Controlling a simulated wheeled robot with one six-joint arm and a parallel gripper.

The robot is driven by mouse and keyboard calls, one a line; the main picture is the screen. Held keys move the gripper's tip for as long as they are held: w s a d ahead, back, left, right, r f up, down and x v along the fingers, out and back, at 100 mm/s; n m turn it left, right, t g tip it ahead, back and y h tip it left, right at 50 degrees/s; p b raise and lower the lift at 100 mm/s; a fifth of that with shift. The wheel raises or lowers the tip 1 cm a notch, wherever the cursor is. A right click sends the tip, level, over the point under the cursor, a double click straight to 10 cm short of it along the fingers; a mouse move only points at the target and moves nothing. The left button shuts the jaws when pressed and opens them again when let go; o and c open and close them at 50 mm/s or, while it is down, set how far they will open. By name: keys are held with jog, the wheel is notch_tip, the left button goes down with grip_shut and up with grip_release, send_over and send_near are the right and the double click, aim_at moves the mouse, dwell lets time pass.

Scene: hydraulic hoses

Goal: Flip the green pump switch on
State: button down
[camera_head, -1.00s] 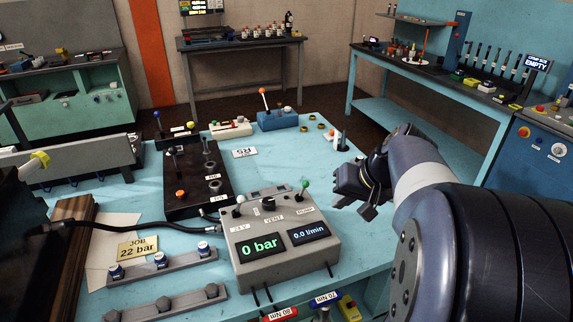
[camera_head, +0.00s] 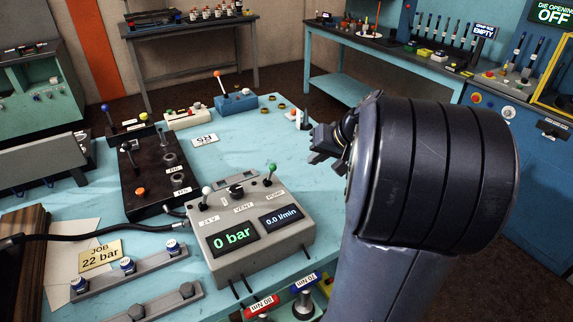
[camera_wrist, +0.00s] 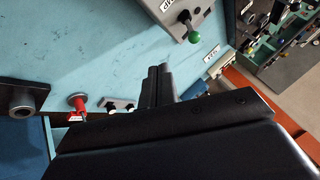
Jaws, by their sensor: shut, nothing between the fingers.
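The green-tipped pump switch (camera_head: 271,169) stands at the right rear of the grey control box (camera_head: 280,245), beside the PUMP label. The box displays read 0 bar and 0.0 l/min. The switch's green ball also shows in the wrist view (camera_wrist: 194,37), near the top, above and right of my fingertips. My gripper (camera_head: 318,148) is to the right of and behind the switch in the head view, apart from it. In the wrist view my fingers (camera_wrist: 160,72) are together, with nothing between them.
A white-tipped lever (camera_head: 206,192), labelled 24 V, and a dark VENT knob (camera_head: 236,191) share the box. A black valve block (camera_head: 150,190) stands to its left. Torque tools with red and blue labels (camera_head: 262,306) are in front.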

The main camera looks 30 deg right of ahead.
aim_at(271, 173)
jog(key=w+a+f+p, duration=0.2)
jog(key=w+a+f, duration=0.3)
jog(key=w, duration=0.1)
